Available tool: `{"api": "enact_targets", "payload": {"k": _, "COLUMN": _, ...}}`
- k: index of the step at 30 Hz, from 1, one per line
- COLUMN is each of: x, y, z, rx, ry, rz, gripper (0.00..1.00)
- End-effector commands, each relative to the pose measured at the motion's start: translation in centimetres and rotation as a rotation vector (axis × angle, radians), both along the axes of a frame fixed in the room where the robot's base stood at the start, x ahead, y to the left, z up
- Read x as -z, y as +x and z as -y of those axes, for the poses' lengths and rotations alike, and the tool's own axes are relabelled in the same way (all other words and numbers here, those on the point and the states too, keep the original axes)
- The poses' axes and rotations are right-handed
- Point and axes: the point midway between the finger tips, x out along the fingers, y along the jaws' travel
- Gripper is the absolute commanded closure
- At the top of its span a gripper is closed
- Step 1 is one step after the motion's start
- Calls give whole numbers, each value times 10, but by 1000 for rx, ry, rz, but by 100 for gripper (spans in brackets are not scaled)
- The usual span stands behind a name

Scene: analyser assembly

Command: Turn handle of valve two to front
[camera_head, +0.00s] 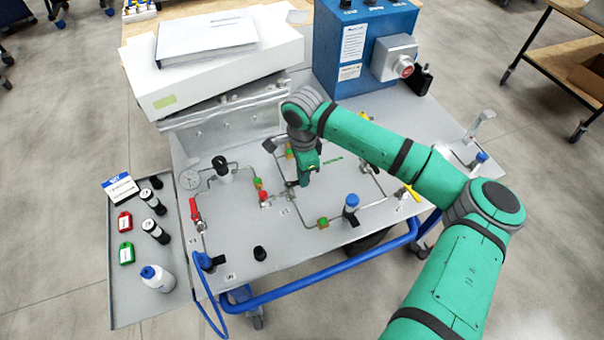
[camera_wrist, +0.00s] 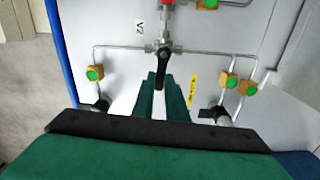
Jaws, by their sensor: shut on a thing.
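Valve two sits on the grey panel beside the printed label V2 (camera_wrist: 138,27) in the wrist view. Its black handle (camera_wrist: 165,62) runs from the pipe junction down toward my gripper. My gripper (camera_wrist: 160,80) has green fingers on both sides of the handle's free end and is shut on it. In the head view my gripper (camera_head: 305,180) reaches down to the middle of the panel and mostly hides the handle.
Thin pipes with green-and-brass fittings (camera_head: 322,222) surround the valve. A blue-capped part (camera_head: 351,205) stands close on the right. A red-handled valve (camera_head: 195,210) is at the left. A blue box (camera_head: 355,75) and a white box (camera_head: 210,85) stand behind.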

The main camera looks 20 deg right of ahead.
Motion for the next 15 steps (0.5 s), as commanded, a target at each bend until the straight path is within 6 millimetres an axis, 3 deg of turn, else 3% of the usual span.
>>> {"api": "enact_targets", "payload": {"k": 15, "x": -1, "y": -17, "z": -4, "rx": 444, "ry": -2, "rz": 1, "gripper": 100}}
